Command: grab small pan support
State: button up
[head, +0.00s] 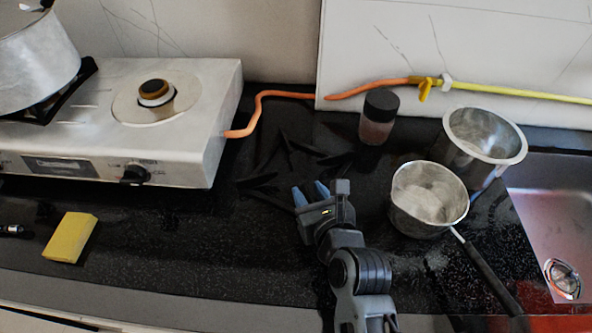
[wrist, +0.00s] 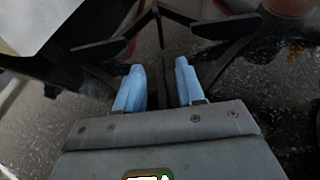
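The small pan support (head: 285,155) is a black metal piece with several arms, lying on the dark counter to the right of the stove. It is hard to make out against the counter. In the wrist view the pan support (wrist: 165,14) spreads across the top, with its arms ahead of and around my fingertips. My gripper (head: 311,191) is at the near side of the support. In the wrist view my gripper (wrist: 160,72) shows two blue fingers apart, with one dark bar of the support seen between them. I cannot tell whether the fingers touch it.
A stove (head: 185,85) with a bare burner and a large pot (head: 38,62) stands left. A jar (head: 377,118), a metal pot (head: 484,138) and a handled saucepan (head: 428,205) stand right, near the sink (head: 545,205). A yellow sponge (head: 70,238) lies front left. An orange hose (head: 262,98) runs behind.

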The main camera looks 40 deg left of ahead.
jog(key=shift+c, duration=0.4)
grip_shut()
jog(key=shift+r, duration=0.1)
